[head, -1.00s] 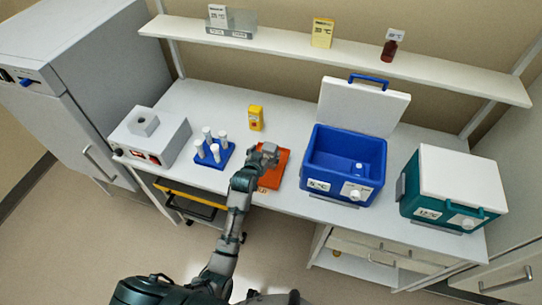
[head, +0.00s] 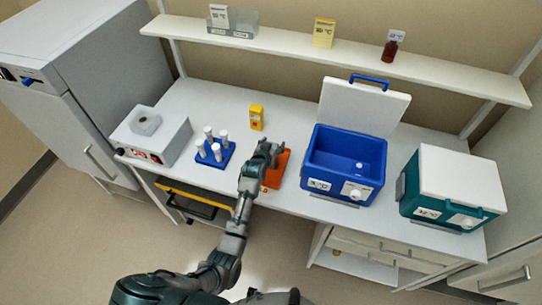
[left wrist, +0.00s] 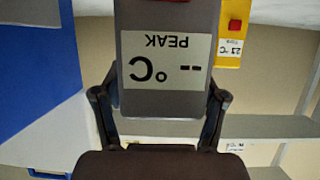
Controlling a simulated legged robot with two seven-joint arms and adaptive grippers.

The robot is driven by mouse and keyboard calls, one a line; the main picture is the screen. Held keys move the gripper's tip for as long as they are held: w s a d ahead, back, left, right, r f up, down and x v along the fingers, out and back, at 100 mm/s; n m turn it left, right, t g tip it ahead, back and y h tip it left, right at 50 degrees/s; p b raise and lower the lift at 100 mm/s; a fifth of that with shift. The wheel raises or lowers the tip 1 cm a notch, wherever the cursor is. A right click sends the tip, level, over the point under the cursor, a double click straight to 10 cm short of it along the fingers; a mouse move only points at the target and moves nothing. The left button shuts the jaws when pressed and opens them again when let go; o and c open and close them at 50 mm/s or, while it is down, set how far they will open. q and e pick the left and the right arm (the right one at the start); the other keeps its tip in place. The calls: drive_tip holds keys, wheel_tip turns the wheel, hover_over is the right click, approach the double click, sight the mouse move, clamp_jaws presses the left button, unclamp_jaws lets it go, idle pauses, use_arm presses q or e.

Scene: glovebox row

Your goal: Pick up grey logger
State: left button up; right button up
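The grey logger (left wrist: 165,90) fills the middle of the left wrist view. Its white label reads "-- °C PEAK" and appears upside down. My left gripper (left wrist: 160,98) has one finger on each side of the logger, close along its sides. I cannot tell whether the pads press on it or leave a slight gap. In the head view, my left gripper (head: 272,148) is over the orange mat (head: 278,175) and hides most of the logger. My right gripper is not in view.
A yellow device (head: 257,117) stands behind the gripper. A blue tube rack (head: 214,158) is to the left, beside a white instrument (head: 150,140). An open blue cooler (head: 345,165) and a closed teal cooler (head: 450,190) are to the right. A shelf (head: 350,55) runs above the bench.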

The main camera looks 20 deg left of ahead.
use_arm(q)
drive_tip(key=shift+a, duration=0.1)
drive_tip(key=c, duration=1)
drive_tip(key=shift+c, duration=0.2)
